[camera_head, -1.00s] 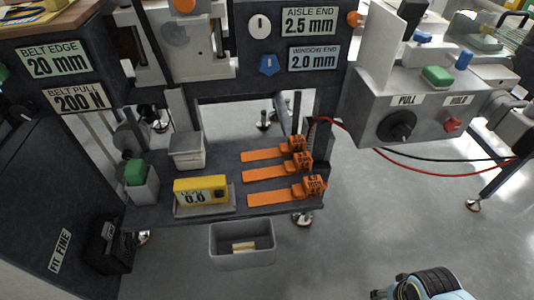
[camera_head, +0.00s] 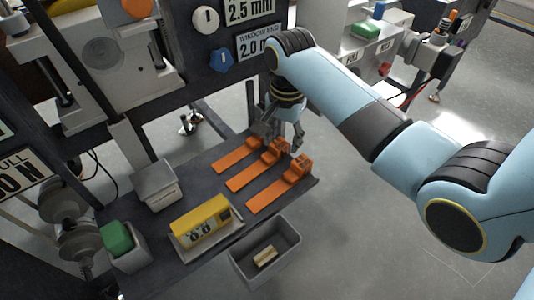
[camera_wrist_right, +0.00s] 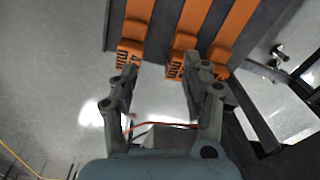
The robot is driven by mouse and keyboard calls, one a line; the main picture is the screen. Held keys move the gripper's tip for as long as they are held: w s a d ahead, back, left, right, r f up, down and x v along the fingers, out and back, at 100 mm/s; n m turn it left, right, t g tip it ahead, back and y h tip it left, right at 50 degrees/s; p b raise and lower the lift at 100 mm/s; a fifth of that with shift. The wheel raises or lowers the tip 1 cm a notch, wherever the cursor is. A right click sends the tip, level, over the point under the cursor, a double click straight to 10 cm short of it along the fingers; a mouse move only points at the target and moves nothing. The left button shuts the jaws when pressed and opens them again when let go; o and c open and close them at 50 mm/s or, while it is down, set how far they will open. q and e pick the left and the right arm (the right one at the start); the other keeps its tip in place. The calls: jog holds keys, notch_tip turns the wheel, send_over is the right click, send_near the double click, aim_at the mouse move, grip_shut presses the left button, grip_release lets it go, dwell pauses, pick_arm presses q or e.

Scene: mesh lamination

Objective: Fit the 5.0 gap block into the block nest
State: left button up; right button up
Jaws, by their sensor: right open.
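Three orange gap blocks lie side by side on the dark shelf: a near one (camera_head: 280,188), a middle one (camera_head: 255,168) and a far one (camera_head: 237,155). Each is a flat tongue with a thick labelled head. The labels are too small to tell which is the 5.0 block. My right gripper (camera_head: 284,138) is open and empty above the head ends. In the right wrist view its fingers (camera_wrist_right: 160,80) are spread, with the orange heads (camera_wrist_right: 130,53) just beyond the tips. I cannot make out the block nest for certain. My left gripper is not in view.
The machine frame rises behind.

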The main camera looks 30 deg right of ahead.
aim_at(273, 147)
jog(key=w+r+m, duration=0.2)
jog(key=w+m, duration=0.1)
jog(key=w, duration=0.2)
jog(key=shift+g, duration=0.4)
notch_tip(273, 147, down, 6)
jog(key=shift+r+b, duration=0.15)
jog(key=shift+b, duration=0.75)
jog(key=f, duration=0.1)
jog(key=f+b, duration=0.1)
jog(key=f, duration=0.3)
jog(key=shift+s+d+b, duration=0.1)
jog(key=shift+d+b, duration=0.25)
jog(key=shift+d, duration=0.05)
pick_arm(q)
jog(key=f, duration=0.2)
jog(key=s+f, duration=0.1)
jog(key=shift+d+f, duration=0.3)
pick_arm(e)
jog(key=shift+c, duration=0.4)
jog(key=c, duration=0.9)
jog(key=shift+r, duration=0.15)
